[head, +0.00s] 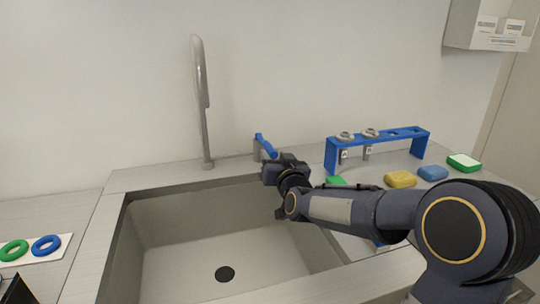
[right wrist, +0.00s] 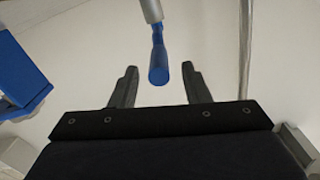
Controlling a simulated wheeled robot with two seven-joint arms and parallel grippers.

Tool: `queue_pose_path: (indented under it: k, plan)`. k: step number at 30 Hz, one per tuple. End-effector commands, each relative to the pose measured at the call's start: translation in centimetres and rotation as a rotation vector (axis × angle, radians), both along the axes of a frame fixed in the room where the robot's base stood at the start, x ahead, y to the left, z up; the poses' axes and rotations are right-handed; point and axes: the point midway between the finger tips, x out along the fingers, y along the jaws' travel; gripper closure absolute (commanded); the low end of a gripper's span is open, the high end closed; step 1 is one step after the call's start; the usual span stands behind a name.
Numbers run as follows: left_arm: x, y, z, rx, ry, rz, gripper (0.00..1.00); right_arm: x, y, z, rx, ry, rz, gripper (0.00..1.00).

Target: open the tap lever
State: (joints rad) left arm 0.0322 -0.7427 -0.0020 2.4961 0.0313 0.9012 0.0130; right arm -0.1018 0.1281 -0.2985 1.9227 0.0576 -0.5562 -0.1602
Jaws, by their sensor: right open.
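The tap lever (head: 267,145) has a blue handle on a short grey post, standing behind the sink's back right corner. In the right wrist view the blue lever handle (right wrist: 158,62) points toward the camera, between and just beyond the fingertips. My right gripper (head: 275,168) reaches in from the right, just in front of and below the lever. Its two fingers (right wrist: 158,70) are apart, with nothing held between them. Whether the fingers touch the lever is hard to tell. The tall grey faucet (head: 204,110) stands left of the lever. My left gripper is not in view.
The sink (head: 235,225) lies below my right arm and looks empty, with a dark drain. A blue rack (head: 378,143) with metal nozzles stands right of the lever. Yellow, blue and green sponges (head: 431,173) lie near it. Green and blue rings (head: 30,248) lie at the left.

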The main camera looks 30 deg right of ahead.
Motion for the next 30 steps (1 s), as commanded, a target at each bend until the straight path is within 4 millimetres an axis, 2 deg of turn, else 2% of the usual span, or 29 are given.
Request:
queue_pose_path:
  k: [3,7,18,27,30]
  plan:
    - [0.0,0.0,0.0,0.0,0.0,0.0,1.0,1.9,-0.5,-0.1,-0.001,0.002,-0.002,0.57]
    - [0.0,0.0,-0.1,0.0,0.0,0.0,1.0,3.2,-0.8,-0.1,0.001,0.002,-0.001,0.57]
    - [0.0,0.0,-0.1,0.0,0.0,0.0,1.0,3.7,-0.9,0.0,0.002,0.001,0.0,0.59]
    - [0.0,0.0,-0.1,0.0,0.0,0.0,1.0,3.7,-0.9,0.0,0.002,0.001,0.0,0.98]
    - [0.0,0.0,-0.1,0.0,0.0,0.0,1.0,3.7,-0.9,0.0,0.002,0.001,0.0,1.0]
